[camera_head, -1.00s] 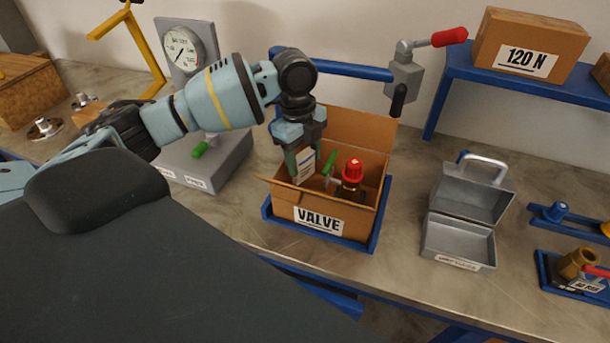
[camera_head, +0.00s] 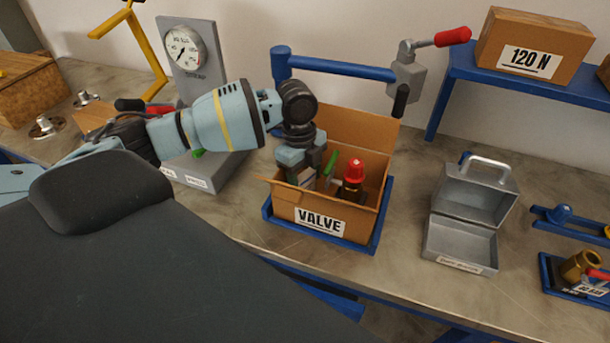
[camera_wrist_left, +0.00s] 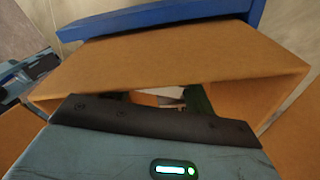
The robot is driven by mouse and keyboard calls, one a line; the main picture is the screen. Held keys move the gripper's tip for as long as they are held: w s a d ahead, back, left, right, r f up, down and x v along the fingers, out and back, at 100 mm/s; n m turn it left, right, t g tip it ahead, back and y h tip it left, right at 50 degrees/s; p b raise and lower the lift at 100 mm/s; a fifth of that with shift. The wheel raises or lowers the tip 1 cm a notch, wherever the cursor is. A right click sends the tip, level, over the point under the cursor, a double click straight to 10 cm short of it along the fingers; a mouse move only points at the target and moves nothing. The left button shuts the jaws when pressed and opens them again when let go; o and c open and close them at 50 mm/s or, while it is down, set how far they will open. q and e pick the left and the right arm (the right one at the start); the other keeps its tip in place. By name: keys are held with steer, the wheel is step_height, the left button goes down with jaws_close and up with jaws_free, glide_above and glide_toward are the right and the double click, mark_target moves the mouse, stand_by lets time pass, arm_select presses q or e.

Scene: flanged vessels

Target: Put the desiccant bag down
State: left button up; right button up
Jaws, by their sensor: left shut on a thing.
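The desiccant bag (camera_head: 306,177) is a small pale packet, and only its upper part shows in the head view. My left gripper (camera_head: 312,180) is shut on it, reaching down inside the open cardboard box labelled VALVE (camera_head: 345,224). A valve with a red cap (camera_head: 354,170) and a green part stands inside the box, to the right of the gripper. In the left wrist view the box wall (camera_wrist_left: 190,62) fills the middle, with a white patch between the dark fingers. Whether the bag touches the box floor is hidden. My right gripper is not in view.
The VALVE box sits in a blue tray frame (camera_head: 376,236). A blue bar with a red-handled clamp (camera_head: 405,75) is behind it. A gauge stand (camera_head: 186,50) is at left, an open grey metal case (camera_head: 462,240) at right. Bare bench lies between box and case.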

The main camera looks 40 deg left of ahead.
arm_select(q)
steer(key=shift+f, duration=0.15)
steer(key=o, duration=1)
step_height(320, 180, up, 12)
steer(key=a, duration=0.1)
steer(key=shift+a, duration=0.2)
steer(key=shift+w, duration=0.1)
